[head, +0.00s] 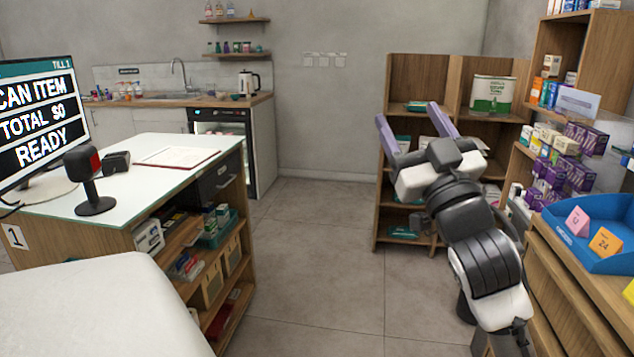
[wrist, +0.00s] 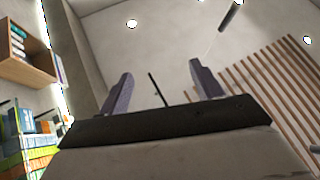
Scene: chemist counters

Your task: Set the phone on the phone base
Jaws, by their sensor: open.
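My gripper (head: 407,112) is raised in front of the back shelves, its two purple fingers spread with nothing between them. In the wrist view my gripper (wrist: 161,69) is also open and empty, pointing toward the ceiling. A small black device (head: 117,161) sits on the white-topped counter (head: 75,205) at the left, far from my gripper. It may be the phone or its base; it is too small to tell. I cannot make out a separate phone.
A black scanner with a red face (head: 90,180) and a till screen (head: 36,122) stand on the counter beside a clipboard (head: 178,157). Stocked shelves (head: 555,60) and a blue tray (head: 590,250) are at the right. The middle floor (head: 310,250) is clear.

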